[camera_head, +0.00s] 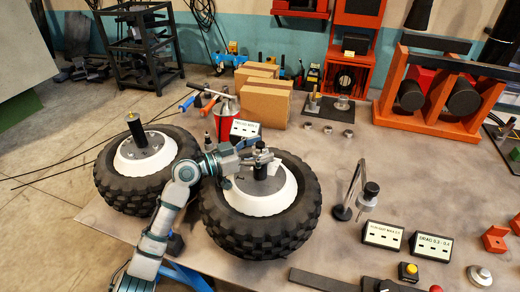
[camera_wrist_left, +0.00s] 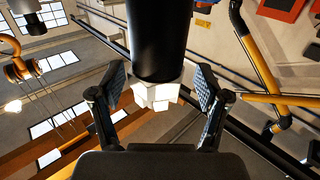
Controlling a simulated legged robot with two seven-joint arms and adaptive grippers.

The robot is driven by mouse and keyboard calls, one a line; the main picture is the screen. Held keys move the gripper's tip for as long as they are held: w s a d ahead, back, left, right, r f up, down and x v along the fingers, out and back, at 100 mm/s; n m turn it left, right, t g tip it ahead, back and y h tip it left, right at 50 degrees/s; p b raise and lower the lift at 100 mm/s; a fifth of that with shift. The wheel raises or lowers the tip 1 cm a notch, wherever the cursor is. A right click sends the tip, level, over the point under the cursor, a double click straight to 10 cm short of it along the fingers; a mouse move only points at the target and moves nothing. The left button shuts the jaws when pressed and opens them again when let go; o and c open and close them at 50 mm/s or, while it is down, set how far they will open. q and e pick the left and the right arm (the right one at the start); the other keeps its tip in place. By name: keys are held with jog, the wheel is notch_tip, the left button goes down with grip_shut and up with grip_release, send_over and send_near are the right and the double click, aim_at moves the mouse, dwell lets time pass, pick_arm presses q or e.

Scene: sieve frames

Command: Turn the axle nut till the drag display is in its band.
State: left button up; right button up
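A black-tyred wheel with a white hub (camera_head: 281,196) lies flat on the table, with a dark upright axle post (camera_head: 260,173) at its centre. My left gripper (camera_head: 262,158) is at the top of this post. In the left wrist view, a black cylinder with a pale faceted nut (camera_wrist_left: 156,94) at its end stands between the fingers of my left gripper (camera_wrist_left: 158,90). The fingers are apart, with a gap on each side of the nut. The drag display (camera_head: 431,246) is a box labelled "DRAG 0.2 - 0.4"; no live reading is legible. My right gripper is not in view.
A second wheel (camera_head: 145,160) stands left. A run-out box (camera_head: 383,235) and a gauge stand (camera_head: 345,210) are right of the near wheel. An orange rack (camera_head: 440,95) is back right.

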pick_arm(q)
jog(key=shift+s, duration=0.1)
jog(key=v, duration=1.2)
